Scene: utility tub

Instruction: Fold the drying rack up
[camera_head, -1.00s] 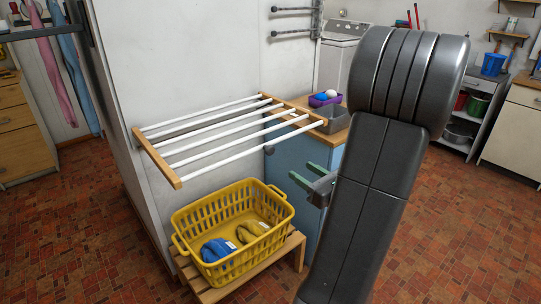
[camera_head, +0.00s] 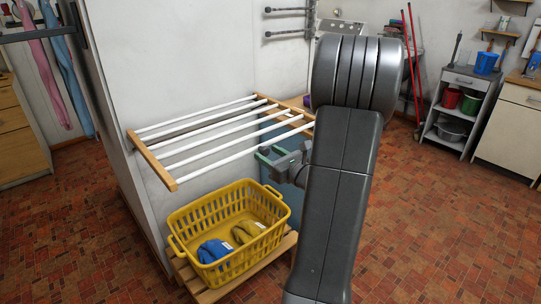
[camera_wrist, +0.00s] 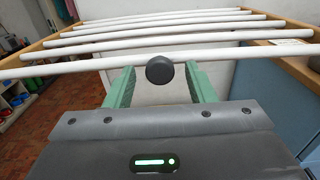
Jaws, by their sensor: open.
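The drying rack (camera_head: 210,138) has white rods between wooden side bars and juts out level from the white wall, unfolded. In the head view my gripper (camera_head: 268,154) is just below the rack's front rod, toward its right end. In the wrist view the rack (camera_wrist: 150,48) spans the top of the picture, its nearest rod crossing in front of the green fingers. My gripper (camera_wrist: 160,85) is open, with a dark round knob (camera_wrist: 159,70) showing between the fingertips. I cannot tell whether the fingers touch the rod. My arm hides the rack's right front corner in the head view.
A yellow laundry basket (camera_head: 230,232) with blue and olive cloth items stands on a low wooden bench (camera_head: 215,292) below the rack. A blue cabinet (camera_head: 281,190) stands behind my gripper. Tiled floor (camera_head: 440,230) is clear at right.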

